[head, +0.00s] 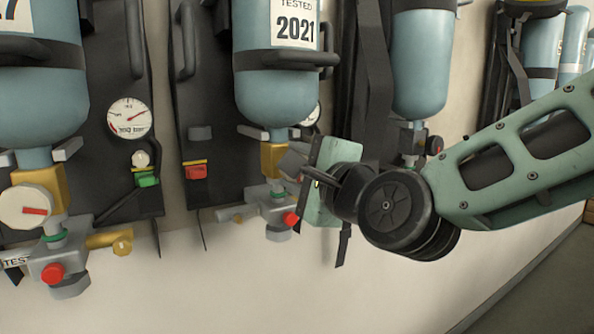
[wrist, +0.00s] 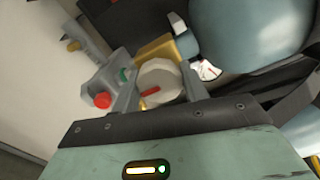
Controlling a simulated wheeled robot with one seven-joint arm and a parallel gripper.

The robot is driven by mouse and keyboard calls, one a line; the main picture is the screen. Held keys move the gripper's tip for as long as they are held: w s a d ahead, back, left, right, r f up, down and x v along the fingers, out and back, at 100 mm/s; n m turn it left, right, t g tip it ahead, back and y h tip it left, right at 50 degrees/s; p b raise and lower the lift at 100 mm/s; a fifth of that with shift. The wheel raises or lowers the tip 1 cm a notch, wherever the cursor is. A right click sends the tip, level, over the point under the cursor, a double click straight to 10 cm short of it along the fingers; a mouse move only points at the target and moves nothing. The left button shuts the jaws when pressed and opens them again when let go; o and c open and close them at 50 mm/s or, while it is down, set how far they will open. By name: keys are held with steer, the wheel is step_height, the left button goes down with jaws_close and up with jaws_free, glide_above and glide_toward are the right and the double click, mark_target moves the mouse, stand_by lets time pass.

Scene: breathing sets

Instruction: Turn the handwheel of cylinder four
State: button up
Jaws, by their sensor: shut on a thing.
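My gripper (head: 296,163) is at the valve below the blue-grey cylinder (head: 275,85) with a label ending in 2021. In the wrist view, my gripper's two fingers (wrist: 158,76) stand on either side of a pale round handwheel (wrist: 168,92) with a red mark, and are shut on it. The brass valve neck (wrist: 157,48) is just behind the handwheel. In the head view the gripper and wrist hide this handwheel. I cannot read a cylinder number four anywhere.
At the left, another set has a pale handwheel (head: 20,208) with a red mark and a pressure gauge (head: 129,118). A grey valve block with a red knob (head: 291,218) sits below my gripper's valve. More cylinders (head: 420,65) hang to the right. Floor shows lower right.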

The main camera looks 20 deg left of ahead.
steer(key=shift+w, duration=0.1)
steer(key=o, duration=1)
steer(key=p+v, duration=0.2)
steer(key=v, duration=1.5)
steer(key=shift+d, duration=0.2)
steer(key=shift+f, duration=0.1)
